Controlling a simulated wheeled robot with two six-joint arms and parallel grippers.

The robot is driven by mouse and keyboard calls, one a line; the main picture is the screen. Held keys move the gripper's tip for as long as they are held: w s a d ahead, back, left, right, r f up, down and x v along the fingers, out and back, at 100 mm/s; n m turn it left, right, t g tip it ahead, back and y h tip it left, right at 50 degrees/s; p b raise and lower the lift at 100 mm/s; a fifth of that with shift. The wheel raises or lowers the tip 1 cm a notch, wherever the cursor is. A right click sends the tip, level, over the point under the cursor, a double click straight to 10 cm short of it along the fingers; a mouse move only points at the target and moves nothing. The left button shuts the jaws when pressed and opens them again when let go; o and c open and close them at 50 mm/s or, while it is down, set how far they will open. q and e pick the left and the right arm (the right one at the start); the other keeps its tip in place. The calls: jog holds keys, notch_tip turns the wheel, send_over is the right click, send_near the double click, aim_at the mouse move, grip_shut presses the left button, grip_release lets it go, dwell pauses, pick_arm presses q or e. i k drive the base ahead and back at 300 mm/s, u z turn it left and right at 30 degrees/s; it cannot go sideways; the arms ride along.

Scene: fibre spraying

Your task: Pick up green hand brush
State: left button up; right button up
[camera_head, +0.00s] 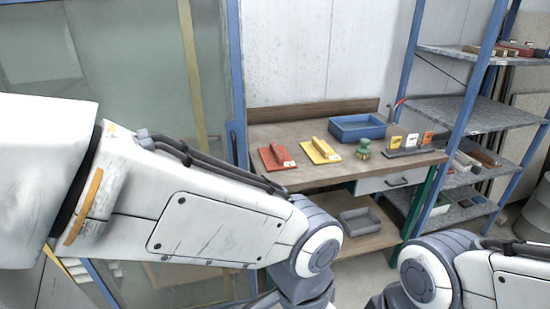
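A small green object (363,148) stands on the workbench top (300,180), right of the yellow tool and in front of the blue tray. It may be the green hand brush, but it is too small to tell its shape for sure. My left arm comes in from the left across the lower part of the view, and my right arm shows at the lower right. Both arms bend down out of the picture near the bottom edge, so neither gripper shows.
A red tool (275,157) and a yellow tool (320,150) lie left of the green object. A blue tray (357,127) sits behind it, and a grey rack (408,145) to its right. A grey bin (360,221) is on the lower shelf. Blue-framed shelving (480,112) stands at right.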

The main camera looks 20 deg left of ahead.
aim_at(363, 152)
jog(key=z, duration=0.35)
jog(key=i, duration=0.7)
jog(key=z, duration=0.45)
jog(key=i, duration=0.9)
jog(key=u, duration=0.65)
jog(key=i, duration=1.05)
jog(key=u, duration=0.75)
